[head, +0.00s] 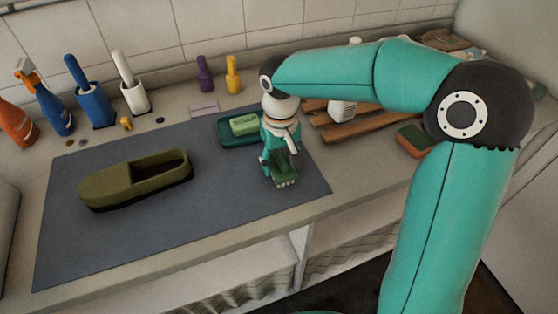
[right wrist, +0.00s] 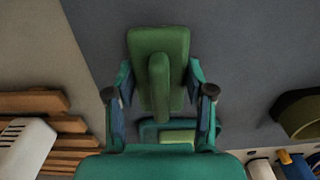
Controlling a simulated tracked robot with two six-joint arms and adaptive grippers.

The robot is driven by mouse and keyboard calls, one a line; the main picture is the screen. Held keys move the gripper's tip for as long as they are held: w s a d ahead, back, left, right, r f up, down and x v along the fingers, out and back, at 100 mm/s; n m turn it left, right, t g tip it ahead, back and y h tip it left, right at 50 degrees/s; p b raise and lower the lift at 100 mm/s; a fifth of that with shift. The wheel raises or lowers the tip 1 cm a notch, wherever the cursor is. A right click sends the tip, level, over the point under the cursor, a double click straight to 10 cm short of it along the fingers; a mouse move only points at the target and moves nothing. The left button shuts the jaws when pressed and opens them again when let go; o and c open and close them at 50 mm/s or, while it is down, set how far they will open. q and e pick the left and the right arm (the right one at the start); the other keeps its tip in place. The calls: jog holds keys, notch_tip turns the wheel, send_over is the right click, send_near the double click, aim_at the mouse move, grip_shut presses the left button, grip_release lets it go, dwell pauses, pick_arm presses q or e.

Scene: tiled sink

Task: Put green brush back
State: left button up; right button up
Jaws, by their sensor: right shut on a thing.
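The green brush (head: 286,172) is in my right gripper (head: 279,158), above the right part of the grey mat, with pale bristles facing down. In the right wrist view the brush (right wrist: 158,45) shows its flat green back and raised grip, and the gripper (right wrist: 159,95) has its fingers on both sides of it. I cannot tell whether the bristles touch the mat. A teal soap dish (head: 228,135) with a green soap bar (head: 244,124) sits just behind the gripper, partly hidden by it. My left gripper is not in view.
An olive shoe (head: 130,182) lies on the grey mat (head: 90,245). A wooden slatted rack (head: 350,133) with a white brush (head: 342,109) and a sponge (head: 414,141) are at the right. Spray bottles (head: 53,108) and brush holders (head: 94,105) line the back left. The mat's front is clear.

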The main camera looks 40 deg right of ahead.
aim_at(280, 156)
jog(key=shift+f, duration=0.1)
jog(key=o, duration=1.3)
notch_tip(280, 156, up, 12)
jog(key=shift+r+p, duration=0.2)
jog(key=shift+p, duration=0.35)
jog(key=shift+f, duration=0.1)
